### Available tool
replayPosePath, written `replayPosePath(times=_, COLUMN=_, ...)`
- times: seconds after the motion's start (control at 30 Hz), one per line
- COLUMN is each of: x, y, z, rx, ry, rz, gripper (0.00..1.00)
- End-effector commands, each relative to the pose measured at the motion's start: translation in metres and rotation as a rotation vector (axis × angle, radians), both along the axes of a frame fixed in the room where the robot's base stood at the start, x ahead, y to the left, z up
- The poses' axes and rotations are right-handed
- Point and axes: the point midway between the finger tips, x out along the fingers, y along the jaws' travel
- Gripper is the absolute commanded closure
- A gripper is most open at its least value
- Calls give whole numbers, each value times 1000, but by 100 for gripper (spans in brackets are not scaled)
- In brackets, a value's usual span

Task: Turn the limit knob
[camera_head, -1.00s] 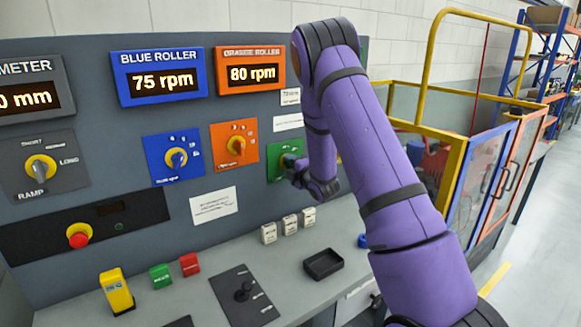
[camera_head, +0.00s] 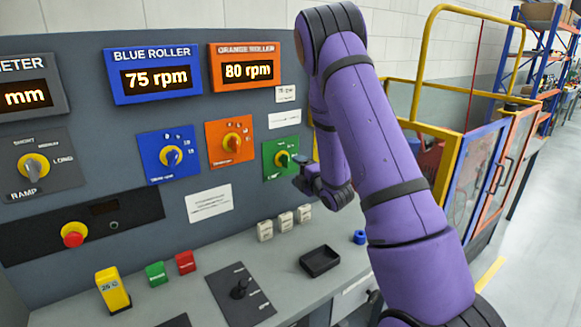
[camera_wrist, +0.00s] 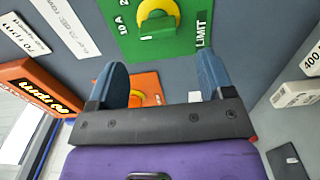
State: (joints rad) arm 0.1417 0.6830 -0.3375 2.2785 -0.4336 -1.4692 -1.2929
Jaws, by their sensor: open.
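The limit knob (camera_head: 283,159) is a green and yellow dial on a green plate (camera_head: 270,172) at the right end of the knob row. In the wrist view the knob (camera_wrist: 157,24) is at the top centre, with "LIMIT" on its green plate (camera_wrist: 185,40). My gripper (camera_wrist: 161,76) is open, its two blue fingers apart and empty. The knob appears beyond the fingertips, not between them. In the head view my gripper is just right of and below the plate, its fingers small and hard to make out.
An orange-plate knob (camera_head: 231,143) and a blue-plate knob (camera_head: 171,156) sit left of the green one. A red emergency button (camera_head: 74,234) is at lower left. White blocks (camera_head: 285,221) and a black tray (camera_head: 320,260) stand on the desk below my gripper.

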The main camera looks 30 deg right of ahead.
Motion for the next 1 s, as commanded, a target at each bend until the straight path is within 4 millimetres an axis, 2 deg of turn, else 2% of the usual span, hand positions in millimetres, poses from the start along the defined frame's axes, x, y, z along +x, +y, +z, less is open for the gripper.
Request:
replayPosePath(times=0.1, x=-18, y=-1, z=0, rx=1, ry=1, rz=-1, gripper=26)
replayPosePath(times=0.3, x=-33, y=-1, z=0, rx=1, ry=0, rz=0, gripper=26)
replayPosePath(times=0.87, x=-35, y=-1, z=0, rx=1, ry=0, rz=0, gripper=26)
replayPosePath(times=1.0, x=-33, y=1, z=8, rx=20, ry=11, rz=-9, gripper=26)
